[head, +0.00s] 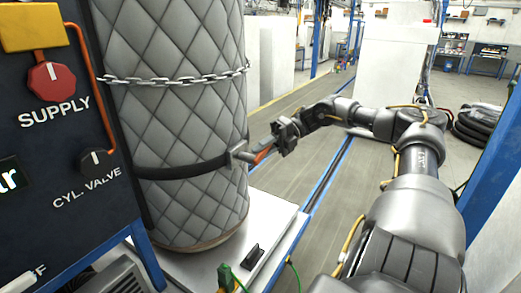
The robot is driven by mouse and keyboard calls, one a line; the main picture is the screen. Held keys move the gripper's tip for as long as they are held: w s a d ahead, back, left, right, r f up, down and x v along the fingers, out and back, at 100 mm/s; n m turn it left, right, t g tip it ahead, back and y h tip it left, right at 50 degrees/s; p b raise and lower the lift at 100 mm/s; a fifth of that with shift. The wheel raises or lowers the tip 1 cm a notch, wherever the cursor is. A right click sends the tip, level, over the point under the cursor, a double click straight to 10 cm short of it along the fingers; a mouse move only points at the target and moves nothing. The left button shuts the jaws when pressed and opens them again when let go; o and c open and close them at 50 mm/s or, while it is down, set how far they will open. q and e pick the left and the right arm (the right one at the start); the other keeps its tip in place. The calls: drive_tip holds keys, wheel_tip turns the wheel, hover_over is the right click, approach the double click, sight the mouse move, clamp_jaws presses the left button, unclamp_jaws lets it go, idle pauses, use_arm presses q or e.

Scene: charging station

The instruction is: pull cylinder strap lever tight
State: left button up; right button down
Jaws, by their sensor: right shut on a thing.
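A large cylinder (180,110) in a grey quilted cover stands upright on a white platform. A dark strap (185,170) runs around its lower part. The strap lever (262,155), with an orange-red part, sticks out to the right from a buckle (238,153) at the cylinder's right side. My right gripper (277,144) is at the outer end of the lever and shut on it. The fingers hide the lever's tip. My left gripper is not in view.
A chain (175,80) circles the cylinder higher up. A dark panel (60,140) with a red supply knob (51,80) and a black cylinder valve knob (97,160) stands close at left. The white platform (225,265) has a blue edge. Black hoses (480,122) lie coiled at right.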

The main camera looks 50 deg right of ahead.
drive_tip(key=shift+d+f+y, duration=0.1)
drive_tip(key=shift+f+y, duration=0.2)
drive_tip(key=shift+y, duration=0.4)
drive_tip(key=shift+f+m+t+y, duration=0.2)
drive_tip(key=shift+m+t+y, duration=0.1)
drive_tip(key=shift+m+y, duration=0.35)
drive_tip(key=shift+f, duration=0.1)
drive_tip(key=c, duration=1.3)
unclamp_jaws()
drive_tip(key=shift+w, duration=0.1)
drive_tip(key=shift+d, duration=0.1)
drive_tip(key=shift+d+f, duration=0.15)
drive_tip(key=shift+d, duration=0.15)
drive_tip(key=shift+b+v, duration=3.85)
drive_tip(key=shift+v, duration=1.25)
